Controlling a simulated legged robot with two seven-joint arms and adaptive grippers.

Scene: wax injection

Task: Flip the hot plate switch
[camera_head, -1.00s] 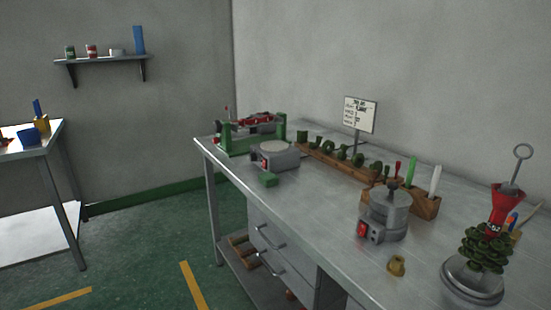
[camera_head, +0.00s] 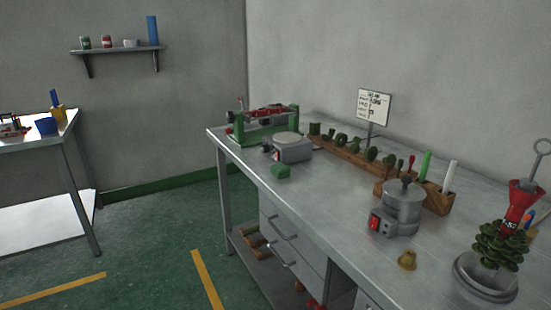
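A grey box with a round pale plate on top, which looks like the hot plate (camera_head: 292,149), stands towards the far left end of the metal workbench (camera_head: 330,225). A small red switch (camera_head: 277,154) shows on its front left face; its position is too small to tell. A grey lidded pot (camera_head: 403,204) stands nearer, on a base with a larger red switch (camera_head: 375,224). Neither of my grippers is in view.
A wooden rack (camera_head: 345,156) runs along the back. Floor is open at left.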

